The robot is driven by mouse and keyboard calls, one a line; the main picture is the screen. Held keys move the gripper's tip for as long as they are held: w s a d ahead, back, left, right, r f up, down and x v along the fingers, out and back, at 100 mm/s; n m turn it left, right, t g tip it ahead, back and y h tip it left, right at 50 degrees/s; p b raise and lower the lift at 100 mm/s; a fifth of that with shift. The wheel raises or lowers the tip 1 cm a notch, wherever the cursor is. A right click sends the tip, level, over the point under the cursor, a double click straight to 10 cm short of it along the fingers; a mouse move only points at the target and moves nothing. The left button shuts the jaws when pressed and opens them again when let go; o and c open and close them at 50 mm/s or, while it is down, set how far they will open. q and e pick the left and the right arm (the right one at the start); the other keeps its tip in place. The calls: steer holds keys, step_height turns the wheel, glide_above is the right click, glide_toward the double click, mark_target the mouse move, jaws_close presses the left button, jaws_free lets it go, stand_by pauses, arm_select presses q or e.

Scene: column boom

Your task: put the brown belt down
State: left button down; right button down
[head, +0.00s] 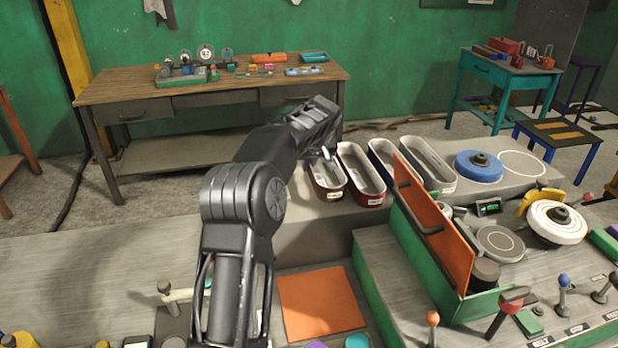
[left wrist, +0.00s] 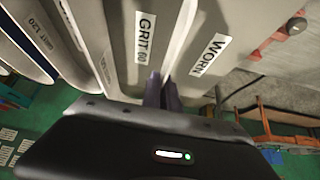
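No brown belt can be made out in either view. My left gripper (head: 325,152) hangs at the far end of my left arm, over the back part of the leftmost tray (head: 329,197). In the left wrist view its two dark fingers (left wrist: 164,92) are close together, in front of the tray walls labelled GRIT 60 (left wrist: 145,60) and WORN (left wrist: 195,75). Whether anything thin is between the fingers is not clear. A second dark red tray (head: 369,201) stands just to the right. My right gripper is not in view.
A blue-edged tray (head: 381,166) and a grey tray (head: 447,184) stand further right, then a blue disc (head: 470,172). An upright orange panel (head: 435,225) rises in front of them. An orange mat (head: 322,303) lies bare nearer me. A wooden workbench (head: 130,92) stands behind.

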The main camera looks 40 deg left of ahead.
mark_target(309, 174)
arm_select(q)
steer(key=shift+f+b, duration=1.25)
steer(key=shift+f, duration=0.5)
steer(key=shift+f, duration=0.15)
steer(key=c, duration=1.6)
jaws_free()
steer(key=shift+r, duration=0.2)
steer(key=v, duration=1.2)
